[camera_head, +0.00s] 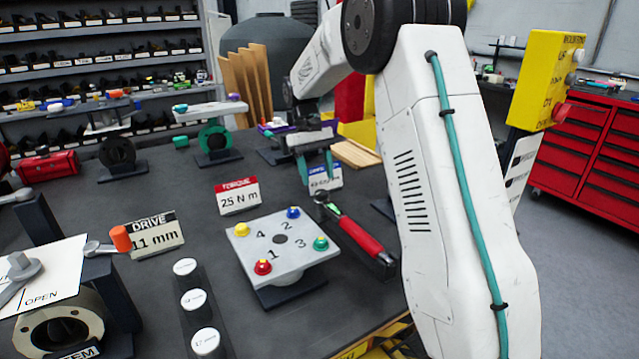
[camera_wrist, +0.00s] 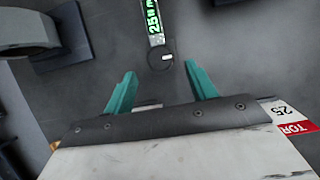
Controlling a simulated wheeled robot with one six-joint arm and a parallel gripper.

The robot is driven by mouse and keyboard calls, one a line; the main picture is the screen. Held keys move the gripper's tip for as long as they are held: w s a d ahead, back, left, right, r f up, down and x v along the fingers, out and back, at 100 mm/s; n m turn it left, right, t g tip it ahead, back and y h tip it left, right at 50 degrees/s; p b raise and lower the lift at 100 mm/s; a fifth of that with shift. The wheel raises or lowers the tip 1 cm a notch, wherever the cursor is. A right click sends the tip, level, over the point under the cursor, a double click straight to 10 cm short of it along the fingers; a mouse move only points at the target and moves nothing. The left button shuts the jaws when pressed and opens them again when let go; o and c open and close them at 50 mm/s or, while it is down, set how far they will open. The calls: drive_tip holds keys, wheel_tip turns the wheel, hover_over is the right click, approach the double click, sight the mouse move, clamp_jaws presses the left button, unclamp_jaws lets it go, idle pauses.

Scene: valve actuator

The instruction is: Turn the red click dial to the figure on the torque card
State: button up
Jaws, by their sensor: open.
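The torque card (camera_head: 237,197) has a red header and reads 25 N m. It also shows upside down at the right edge of the wrist view (camera_wrist: 290,122). Right of it, a torque wrench lies with a red grip (camera_head: 358,234), a black end and a round head. I cannot make out a separate red dial. In the wrist view the wrench's round head (camera_wrist: 160,58) and a strip of green figures (camera_wrist: 152,17) show beyond my fingers. The figures are hard to read; the red grip is out of that view. My gripper (camera_head: 317,170) is open and empty above the wrench head.
A grey plate (camera_head: 255,253) with numbered coloured bolts stands left of the wrench. Farther left are a DRIVE card (camera_head: 155,238) reading 11 mm and several white-topped sockets (camera_head: 193,299). A blue-headed card (camera_head: 326,178) stands by my fingers. My arm hides the table's right side.

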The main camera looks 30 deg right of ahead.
drive_tip(key=v, duration=0.4)
idle(0.4)
drive_tip(key=s+f, duration=0.2)
drive_tip(key=shift+s+a+f+m, duration=0.3)
drive_tip(key=shift+a, duration=0.1)
drive_tip(key=s+a+r+t, duration=0.2)
drive_tip(key=s+a, duration=0.1)
drive_tip(key=s, duration=0.9)
drive_tip(key=s+a+r+t, duration=0.2)
drive_tip(key=s+a, duration=0.2)
drive_tip(key=s, duration=0.8)
drive_tip(key=s+a+r+t, duration=0.1)
drive_tip(key=s+a, duration=0.3)
drive_tip(key=s, duration=0.7)
drive_tip(key=shift+s+a+r+t, duration=0.25)
drive_tip(key=shift+s+r+t, duration=0.15)
